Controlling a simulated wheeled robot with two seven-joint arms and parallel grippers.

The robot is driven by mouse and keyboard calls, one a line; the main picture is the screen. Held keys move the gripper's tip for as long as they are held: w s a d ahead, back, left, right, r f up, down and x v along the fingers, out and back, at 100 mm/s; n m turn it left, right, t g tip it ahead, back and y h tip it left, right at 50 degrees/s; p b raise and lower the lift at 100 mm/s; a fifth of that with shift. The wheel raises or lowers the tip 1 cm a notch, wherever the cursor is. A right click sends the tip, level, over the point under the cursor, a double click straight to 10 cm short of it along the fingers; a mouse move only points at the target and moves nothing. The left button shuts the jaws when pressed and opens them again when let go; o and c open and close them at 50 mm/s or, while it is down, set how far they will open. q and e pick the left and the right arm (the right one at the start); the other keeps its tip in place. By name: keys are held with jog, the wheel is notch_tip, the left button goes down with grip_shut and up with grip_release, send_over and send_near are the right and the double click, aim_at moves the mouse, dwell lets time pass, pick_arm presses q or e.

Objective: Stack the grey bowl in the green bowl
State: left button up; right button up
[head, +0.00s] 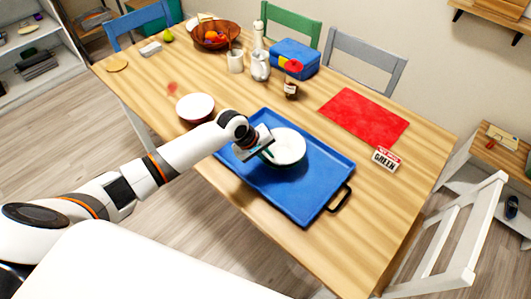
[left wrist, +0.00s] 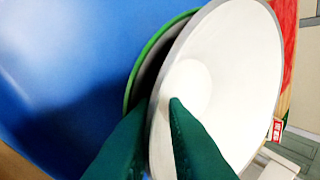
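The grey bowl (left wrist: 235,75), white inside with a grey rim, is over the green bowl (left wrist: 134,85) in the left wrist view. It is set off to one side, so a crescent of the green rim and dark inside shows. I cannot tell whether the bowls touch. In the head view the grey bowl (head: 289,146) appears over the blue tray and mostly hides the green one. My left gripper (head: 267,147) has one finger on each side of the grey bowl's near rim and looks shut on it; the fingers (left wrist: 158,103) show close up. My right gripper is not in view.
The blue tray (head: 310,195) lies on the wooden table. A red-rimmed bowl (head: 195,107) stands left of it. A small sign (head: 385,159) stands right.

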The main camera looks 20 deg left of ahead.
pick_arm(q)
jog(key=v, duration=1.3)
jog(key=shift+w+d, duration=0.1)
jog(key=shift+d, duration=0.05)
